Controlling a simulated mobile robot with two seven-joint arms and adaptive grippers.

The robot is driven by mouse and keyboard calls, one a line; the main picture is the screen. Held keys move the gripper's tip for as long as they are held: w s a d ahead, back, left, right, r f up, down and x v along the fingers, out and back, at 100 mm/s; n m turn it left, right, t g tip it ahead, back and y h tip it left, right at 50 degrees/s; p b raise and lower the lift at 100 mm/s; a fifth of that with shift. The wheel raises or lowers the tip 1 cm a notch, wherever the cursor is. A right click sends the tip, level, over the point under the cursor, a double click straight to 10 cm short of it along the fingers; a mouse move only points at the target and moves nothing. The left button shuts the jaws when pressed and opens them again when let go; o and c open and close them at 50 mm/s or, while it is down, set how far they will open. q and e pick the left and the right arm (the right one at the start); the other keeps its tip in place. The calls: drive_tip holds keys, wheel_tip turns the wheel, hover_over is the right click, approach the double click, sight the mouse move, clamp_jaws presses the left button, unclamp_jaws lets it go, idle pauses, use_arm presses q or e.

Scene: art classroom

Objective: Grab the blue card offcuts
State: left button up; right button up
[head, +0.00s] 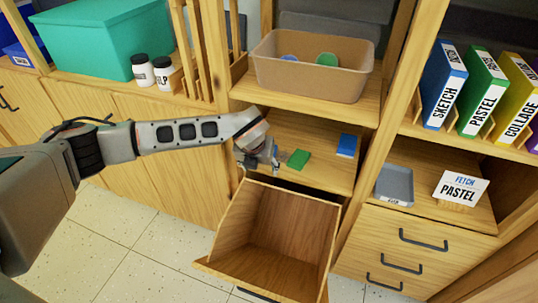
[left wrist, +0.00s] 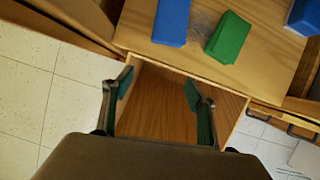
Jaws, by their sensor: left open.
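Two blue blocks that may be the blue card offcuts lie on the wooden shelf (head: 312,180). One blue block (head: 346,145) is at the shelf's right; it is partly cut off in the left wrist view (left wrist: 305,15). The other blue block (left wrist: 171,20) is left of a green block (left wrist: 229,38) in the left wrist view; my gripper mostly hides it in the head view. The green block also shows in the head view (head: 298,158). My left gripper (head: 266,153) is open and empty (left wrist: 158,84), near the shelf's front edge above the open drawer. My right gripper is out of view.
An empty open drawer (head: 285,225) juts out below the shelf. A cardboard-coloured bin (head: 310,80) stands on the shelf above. To the right are a grey tray (head: 395,183), a "FETCH PASTEL" sign (head: 460,188) and upright binders (head: 482,92). Wooden uprights bound the shelf.

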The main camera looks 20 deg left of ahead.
use_arm(q)
drive_tip(key=w, duration=0.2)
drive_tip(key=w+b, duration=0.1)
drive_tip(key=w, duration=0.1)
drive_tip(key=w+b, duration=0.1)
drive_tip(key=w, duration=0.1)
drive_tip(key=shift+w+a+f, duration=0.3)
drive_tip(key=shift+f, duration=0.1)
drive_tip(key=shift+b+x, duration=0.65)
drive_tip(key=shift+x, duration=0.6)
drive_tip(key=shift+f, duration=0.1)
drive_tip(key=shift+r, duration=0.3)
drive_tip(key=c, duration=1)
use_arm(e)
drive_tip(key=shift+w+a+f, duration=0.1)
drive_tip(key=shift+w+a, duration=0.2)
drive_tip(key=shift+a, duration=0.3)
